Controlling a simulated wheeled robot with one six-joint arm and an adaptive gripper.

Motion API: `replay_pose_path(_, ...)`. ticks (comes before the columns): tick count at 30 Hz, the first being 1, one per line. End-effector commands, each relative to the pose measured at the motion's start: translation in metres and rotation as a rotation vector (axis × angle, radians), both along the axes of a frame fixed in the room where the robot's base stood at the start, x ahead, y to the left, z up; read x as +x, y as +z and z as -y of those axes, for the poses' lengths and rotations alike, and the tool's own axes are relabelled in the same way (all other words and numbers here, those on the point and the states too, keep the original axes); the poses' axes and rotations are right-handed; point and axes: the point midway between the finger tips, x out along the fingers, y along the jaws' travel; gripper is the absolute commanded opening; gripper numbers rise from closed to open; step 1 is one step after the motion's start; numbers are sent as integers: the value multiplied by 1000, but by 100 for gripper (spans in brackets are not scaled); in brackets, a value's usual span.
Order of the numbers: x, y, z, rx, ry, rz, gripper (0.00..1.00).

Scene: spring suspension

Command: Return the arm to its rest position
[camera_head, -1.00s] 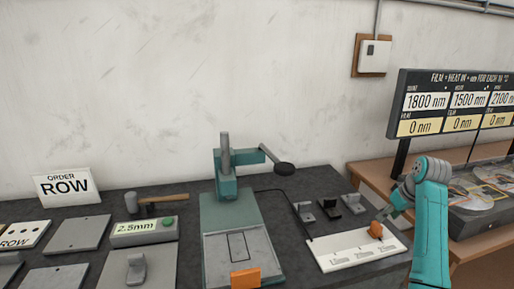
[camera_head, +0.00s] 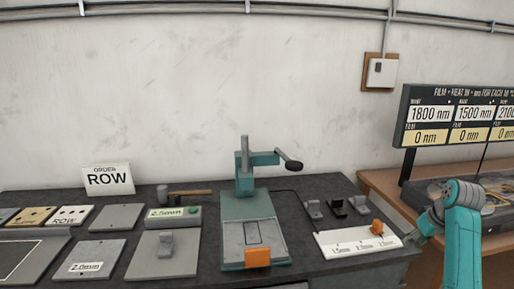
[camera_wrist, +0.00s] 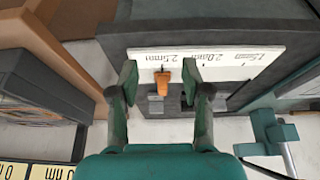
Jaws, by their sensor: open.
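My arm shows at the right edge of the head view, a teal link with grey joints, in front of the right-hand bench. My gripper (camera_wrist: 162,85) shows in the wrist view with its two fingers spread and nothing held between them. Beyond the fingertips is an orange block (camera_wrist: 162,80) at the 2.5mm end of a white labelled board (camera_wrist: 215,57). In the head view the orange block (camera_head: 377,227) stands on the right end of the white board (camera_head: 345,246), apart from my arm. The fingertips are not clearly visible in the head view.
A teal lever press (camera_head: 247,215) with an orange front piece stands mid-bench. Small grey and black blocks (camera_head: 337,208) stand behind the board. Plates, a hammer (camera_head: 185,192) and an ORDER ROW sign (camera_head: 107,179) are at left. A display board (camera_head: 455,117) stands at right.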

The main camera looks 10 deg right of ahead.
Motion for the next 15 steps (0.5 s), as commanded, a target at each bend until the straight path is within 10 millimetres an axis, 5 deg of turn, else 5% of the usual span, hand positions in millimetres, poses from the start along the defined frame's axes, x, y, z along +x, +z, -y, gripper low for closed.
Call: replay_pose_path(15, 0, -55, -25, -8, -19, 38, 48)
